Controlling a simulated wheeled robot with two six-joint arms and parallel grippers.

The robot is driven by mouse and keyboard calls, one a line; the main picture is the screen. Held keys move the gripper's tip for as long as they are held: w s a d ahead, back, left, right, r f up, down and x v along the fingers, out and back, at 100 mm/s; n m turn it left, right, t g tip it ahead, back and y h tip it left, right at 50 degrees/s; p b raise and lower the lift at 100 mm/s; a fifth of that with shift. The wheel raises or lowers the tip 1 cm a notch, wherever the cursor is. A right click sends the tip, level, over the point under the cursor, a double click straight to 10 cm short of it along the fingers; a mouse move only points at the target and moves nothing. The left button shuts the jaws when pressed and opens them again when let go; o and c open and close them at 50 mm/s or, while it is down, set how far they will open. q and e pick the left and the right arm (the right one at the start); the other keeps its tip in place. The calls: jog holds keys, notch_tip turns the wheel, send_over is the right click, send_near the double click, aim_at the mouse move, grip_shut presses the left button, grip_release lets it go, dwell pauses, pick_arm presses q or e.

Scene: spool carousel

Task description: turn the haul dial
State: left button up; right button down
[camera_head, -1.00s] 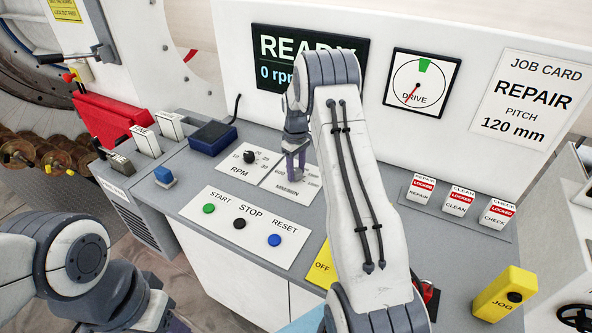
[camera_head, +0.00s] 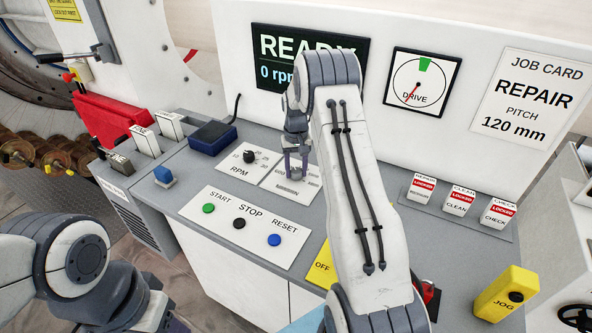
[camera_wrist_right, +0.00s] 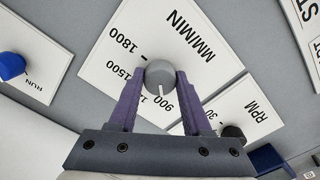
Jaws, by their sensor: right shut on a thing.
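The haul dial is a round grey knob (camera_wrist_right: 159,74) with a white pointer line, on a white plate marked MM/MIN (camera_wrist_right: 175,38). In the right wrist view the pointer is toward the picture's bottom, near the 900 mark. My right gripper (camera_head: 295,170) is at this plate in the head view. In the right wrist view its two purple fingers (camera_wrist_right: 158,84) are shut on the knob, one on each side. Some scale numbers are hidden by the fingers. My left arm shows at the lower left of the head view, but its fingertips do not.
The black RPM knob (camera_head: 249,157) is close on the left. The START, STOP and RESET button plate (camera_head: 225,226) is in front. The screen (camera_head: 275,70) reads READY, 0 rpm. Locked switches (camera_head: 460,201) and a yellow JOG box (camera_head: 497,300) stand at right.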

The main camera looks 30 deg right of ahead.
aim_at(296, 170)
jog(key=shift+w+r+m, duration=0.1)
jog(key=shift+m, duration=0.4)
jog(key=shift+c, duration=1.7)
grip_release()
jog(key=shift+r, duration=0.45)
notch_tip(296, 170, up, 10)
jog(key=b, duration=0.2)
jog(key=shift+f, duration=0.25)
